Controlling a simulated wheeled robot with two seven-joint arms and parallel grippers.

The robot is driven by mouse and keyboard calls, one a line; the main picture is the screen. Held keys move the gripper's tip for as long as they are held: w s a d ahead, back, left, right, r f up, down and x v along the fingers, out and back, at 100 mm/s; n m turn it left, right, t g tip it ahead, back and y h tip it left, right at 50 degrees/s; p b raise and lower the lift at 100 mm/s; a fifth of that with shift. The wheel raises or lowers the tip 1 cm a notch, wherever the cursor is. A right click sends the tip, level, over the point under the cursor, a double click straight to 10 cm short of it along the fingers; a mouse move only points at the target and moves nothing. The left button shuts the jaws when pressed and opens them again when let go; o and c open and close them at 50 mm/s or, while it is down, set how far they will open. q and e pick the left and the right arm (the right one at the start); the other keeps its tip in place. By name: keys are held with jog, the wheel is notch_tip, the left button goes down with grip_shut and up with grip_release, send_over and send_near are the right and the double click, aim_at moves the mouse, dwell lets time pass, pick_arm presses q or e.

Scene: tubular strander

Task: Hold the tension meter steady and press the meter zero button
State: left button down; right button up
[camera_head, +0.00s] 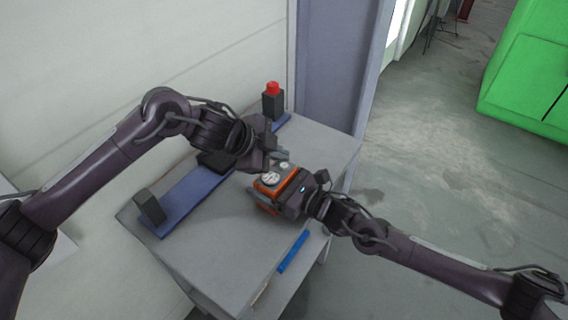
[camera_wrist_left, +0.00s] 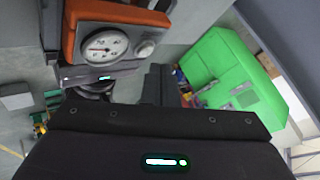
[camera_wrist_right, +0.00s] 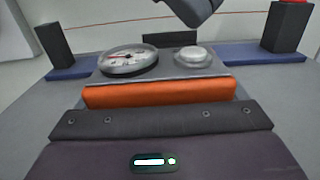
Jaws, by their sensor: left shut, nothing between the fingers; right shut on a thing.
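The tension meter is an orange and grey box with a round white dial (camera_head: 270,179) and a small round button (camera_head: 284,166) on its top face. In the right wrist view its orange body (camera_wrist_right: 160,94), dial (camera_wrist_right: 128,60) and button (camera_wrist_right: 193,56) are close in front. My right gripper (camera_head: 283,193) is shut on the meter, holding it over the grey cabinet top. My left gripper (camera_head: 279,157) is shut and empty, just beyond the button. In the right wrist view its dark end (camera_wrist_right: 192,12) is above and behind the button, apart from it. The left wrist view shows the button (camera_wrist_left: 145,48) uncovered.
A blue rail (camera_head: 187,198) with black blocks lies along the back of the grey cabinet (camera_head: 222,257). A black post with a red top (camera_head: 272,88) stands at its far end. A blue bar (camera_head: 293,251) lies near the front edge. A green machine (camera_head: 530,75) stands far right.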

pick_arm(q)
jog(key=shift+f, duration=0.15)
jog(key=shift+f, duration=0.3)
jog(key=shift+f, duration=0.4)
dwell(0.7)
jog(key=shift+r, duration=0.85)
jog(key=shift+r, duration=0.1)
jog(key=shift+r, duration=2.4)
